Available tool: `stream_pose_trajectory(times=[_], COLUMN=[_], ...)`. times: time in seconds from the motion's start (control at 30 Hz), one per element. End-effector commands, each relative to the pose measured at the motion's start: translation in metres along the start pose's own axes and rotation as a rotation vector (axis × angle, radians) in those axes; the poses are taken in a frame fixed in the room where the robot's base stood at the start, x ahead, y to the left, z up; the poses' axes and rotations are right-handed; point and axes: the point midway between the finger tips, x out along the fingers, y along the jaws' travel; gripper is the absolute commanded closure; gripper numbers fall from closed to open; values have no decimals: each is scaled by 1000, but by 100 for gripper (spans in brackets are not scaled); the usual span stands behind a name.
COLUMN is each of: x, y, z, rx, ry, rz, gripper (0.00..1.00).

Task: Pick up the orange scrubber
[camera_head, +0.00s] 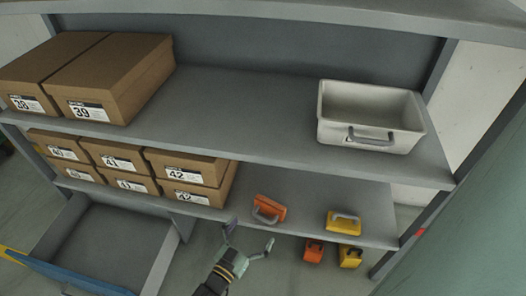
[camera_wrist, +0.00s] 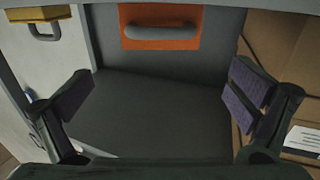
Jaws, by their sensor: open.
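The orange scrubber (camera_head: 272,205), an orange block with a grey handle, lies on the middle shelf, near its front edge. My gripper (camera_head: 249,238) is open and empty just in front of that shelf edge, close below the scrubber in the head view. In the wrist view the scrubber (camera_wrist: 160,43) shows at the top centre, with its handle toward me. It lies beyond the open fingers of my gripper (camera_wrist: 160,96), not between them. A second orange block (camera_head: 314,250) shows lower down, below the shelf edge.
A yellow block with a handle (camera_head: 343,223) lies right of the scrubber. Another yellow block (camera_head: 350,257) is below it. Stacked shoe boxes (camera_head: 192,168) stand close on the left. A pale bin (camera_head: 370,110) is on the upper shelf, which overhangs the scrubber's shelf.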

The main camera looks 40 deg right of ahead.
Motion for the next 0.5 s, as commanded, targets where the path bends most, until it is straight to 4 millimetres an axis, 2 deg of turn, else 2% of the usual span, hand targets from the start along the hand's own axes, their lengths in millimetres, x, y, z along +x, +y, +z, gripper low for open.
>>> stream_pose_trajectory(times=[0.07, 0.3, 0.5], x=[6, 43, 58], y=[2, 2, 2], z=[3, 2, 2], rx=[0, 1, 1], ry=[-2, -3, -3], rz=[10, 9, 8], gripper=[0, 0, 0])
